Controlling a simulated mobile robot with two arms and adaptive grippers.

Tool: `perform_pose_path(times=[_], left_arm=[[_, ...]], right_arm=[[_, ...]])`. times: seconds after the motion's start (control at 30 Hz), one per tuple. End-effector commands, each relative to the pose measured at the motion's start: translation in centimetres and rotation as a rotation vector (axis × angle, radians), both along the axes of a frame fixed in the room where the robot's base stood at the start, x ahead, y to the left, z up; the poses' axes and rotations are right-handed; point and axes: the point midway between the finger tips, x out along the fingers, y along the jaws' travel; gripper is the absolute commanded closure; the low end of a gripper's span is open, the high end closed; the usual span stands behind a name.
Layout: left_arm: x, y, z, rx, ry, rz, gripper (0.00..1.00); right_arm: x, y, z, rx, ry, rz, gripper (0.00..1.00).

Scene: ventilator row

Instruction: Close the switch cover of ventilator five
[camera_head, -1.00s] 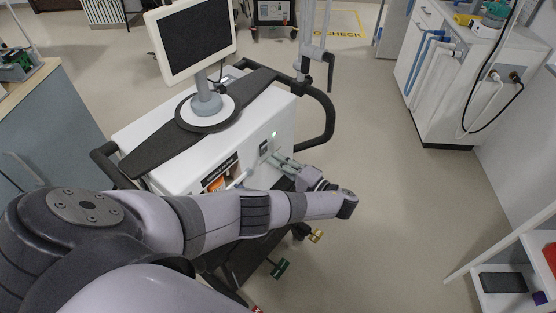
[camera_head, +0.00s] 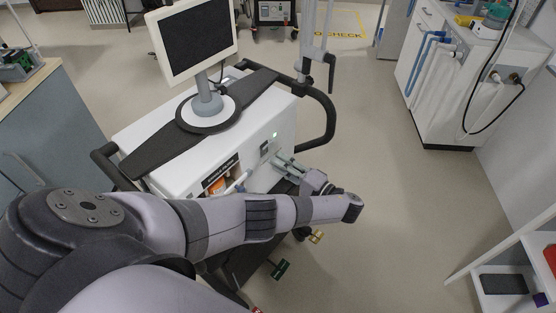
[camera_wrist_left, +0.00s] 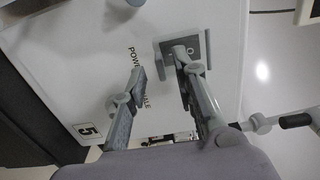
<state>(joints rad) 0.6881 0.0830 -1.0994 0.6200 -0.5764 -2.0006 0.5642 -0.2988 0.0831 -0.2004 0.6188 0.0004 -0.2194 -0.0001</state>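The white ventilator (camera_head: 180,160) stands in front of me, and its front panel carries the number label 5 (camera_wrist_left: 87,131) in the left wrist view. The switch plate, a grey framed square with a round mark (camera_wrist_left: 190,62), is on this panel; it also shows small and dark in the head view (camera_head: 264,148). I cannot tell the cover's exact angle. My left gripper (camera_head: 286,162) is at the panel just by the switch. In the wrist view its fingers (camera_wrist_left: 159,62) are apart with nothing between them. One fingertip overlaps the switch plate; contact is unclear. My right gripper is out of view.
A monitor (camera_head: 194,42) stands on top of the ventilator, with a black handle (camera_head: 330,115) at its right side. Hoses and a white cabinet (camera_head: 445,95) are at the right. A shelf (camera_head: 525,240) is at the lower right. The floor between is clear.

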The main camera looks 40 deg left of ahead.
Motion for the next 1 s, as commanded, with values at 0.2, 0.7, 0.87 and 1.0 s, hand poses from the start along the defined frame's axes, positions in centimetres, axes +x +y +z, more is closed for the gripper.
perform_pose_path(times=[0.2,0.7,0.87,1.0], left_arm=[[-0.3,-4.0,-0.1,-0.003,0.003,-0.001,0.73],[-0.3,-6.0,-0.1,0.0,0.001,-0.001,0.73],[-0.4,-6.0,-0.1,0.0,0.001,-0.001,0.73],[-0.5,-6.1,-0.5,-0.011,0.007,-0.002,0.73]], right_arm=[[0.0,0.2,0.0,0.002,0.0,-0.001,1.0],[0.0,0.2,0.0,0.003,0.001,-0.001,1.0],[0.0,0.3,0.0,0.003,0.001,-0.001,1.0],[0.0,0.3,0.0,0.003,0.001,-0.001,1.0]])
